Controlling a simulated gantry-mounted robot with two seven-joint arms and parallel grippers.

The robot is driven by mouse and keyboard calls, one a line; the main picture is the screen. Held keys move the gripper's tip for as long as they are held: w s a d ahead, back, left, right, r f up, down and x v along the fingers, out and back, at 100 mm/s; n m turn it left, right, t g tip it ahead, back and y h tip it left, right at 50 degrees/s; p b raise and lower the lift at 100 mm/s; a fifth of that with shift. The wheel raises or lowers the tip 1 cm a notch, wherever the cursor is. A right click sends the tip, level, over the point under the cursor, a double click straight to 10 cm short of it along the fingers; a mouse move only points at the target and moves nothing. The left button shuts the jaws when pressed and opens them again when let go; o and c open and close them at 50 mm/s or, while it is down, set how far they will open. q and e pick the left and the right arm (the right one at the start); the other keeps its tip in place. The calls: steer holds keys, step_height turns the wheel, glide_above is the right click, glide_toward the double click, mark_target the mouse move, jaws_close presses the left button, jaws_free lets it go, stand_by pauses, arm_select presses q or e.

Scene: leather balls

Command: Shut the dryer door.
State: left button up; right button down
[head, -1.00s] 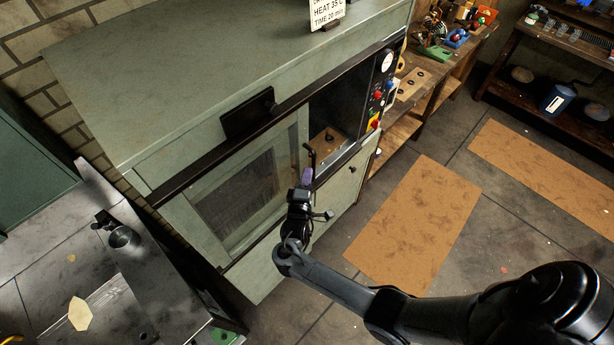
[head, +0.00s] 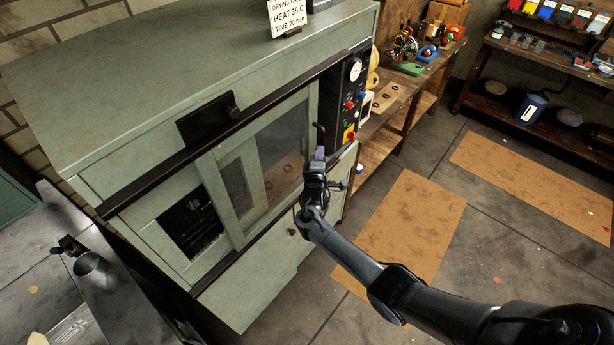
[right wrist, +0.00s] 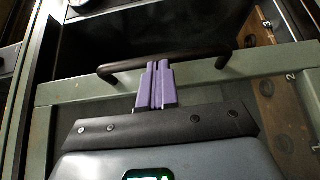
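The dryer (head: 100,95) is a grey-green cabinet with a sliding door (head: 240,205), framed in green around a window. A dark opening (head: 190,222) with racks shows left of the door. A dark strip lies between the door's right edge and the control panel. My right gripper (head: 320,153) is at the dark bar handle (head: 319,133) on the door's right side. In the right wrist view, its purple fingers (right wrist: 155,75) are together, tips against the handle (right wrist: 195,57), which runs across both. I cannot tell whether the bar is pinched. My left gripper is out of view.
A black control panel (head: 350,95) with buttons and a gauge is right of the door. A workbench (head: 400,105) stands beyond it. Brown mats (head: 405,225) lie on the clear floor.

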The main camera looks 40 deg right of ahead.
steer(key=w+d+b, duration=0.3)
steer(key=d+b, duration=0.5)
steer(key=d, duration=0.9)
steer(key=shift+f, duration=0.15)
